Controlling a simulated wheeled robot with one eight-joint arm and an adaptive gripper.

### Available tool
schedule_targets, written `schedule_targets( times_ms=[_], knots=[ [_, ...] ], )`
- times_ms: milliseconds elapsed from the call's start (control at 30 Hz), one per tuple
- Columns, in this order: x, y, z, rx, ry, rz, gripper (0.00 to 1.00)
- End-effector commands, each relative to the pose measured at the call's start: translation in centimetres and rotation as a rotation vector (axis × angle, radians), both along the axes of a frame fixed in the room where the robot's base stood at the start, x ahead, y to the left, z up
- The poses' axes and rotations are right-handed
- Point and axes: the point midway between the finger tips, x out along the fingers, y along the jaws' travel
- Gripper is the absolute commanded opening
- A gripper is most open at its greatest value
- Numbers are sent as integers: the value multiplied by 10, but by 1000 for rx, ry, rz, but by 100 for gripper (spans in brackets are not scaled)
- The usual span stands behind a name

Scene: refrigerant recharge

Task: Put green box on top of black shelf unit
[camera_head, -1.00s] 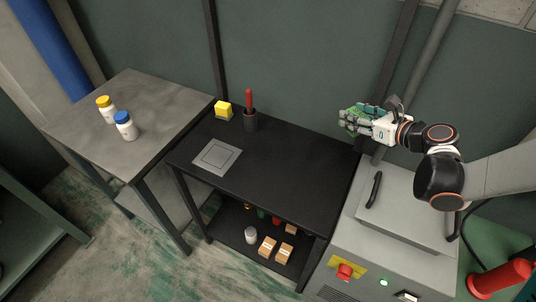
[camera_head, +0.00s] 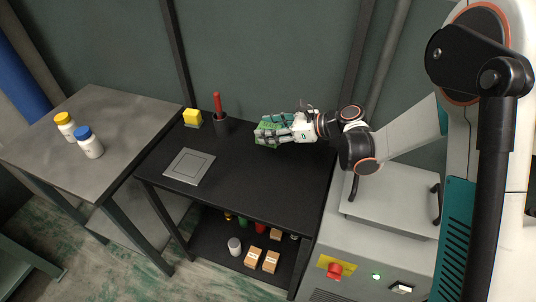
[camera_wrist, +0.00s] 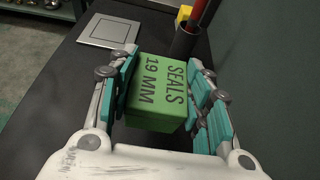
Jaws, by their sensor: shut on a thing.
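The green box (camera_wrist: 158,90), lettered "SEALS 19 MM", sits between the teal pads of my gripper (camera_wrist: 162,85) in the wrist view. My gripper is shut on it. In the head view the green box (camera_head: 268,130) and my gripper (camera_head: 275,131) are over the right back part of the black shelf unit's top (camera_head: 255,175). The fingers hide part of the box. I cannot tell whether the box touches the top or hangs just above it.
A grey square plate (camera_head: 189,166) lies on the left of the black top. A dark cup (camera_head: 221,125) with a red handle and a yellow block (camera_head: 192,117) stand at the back. The grey machine (camera_head: 375,240) is at right. The top's front middle is clear.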

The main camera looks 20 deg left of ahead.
Motion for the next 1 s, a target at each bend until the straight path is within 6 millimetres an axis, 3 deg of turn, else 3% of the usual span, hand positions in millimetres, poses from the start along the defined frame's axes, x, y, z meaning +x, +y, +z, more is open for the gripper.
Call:
schedule_targets(
  times_ms=[33,100,433,667,1000],
  knots=[
    [1,0,-16,0,0,0,21],
    [0,0,-29,0,0,0,21],
    [0,0,-53,0,0,-1,21],
    [0,0,-86,0,0,-1,21],
    [0,0,-88,0,0,-1,21]
  ],
)
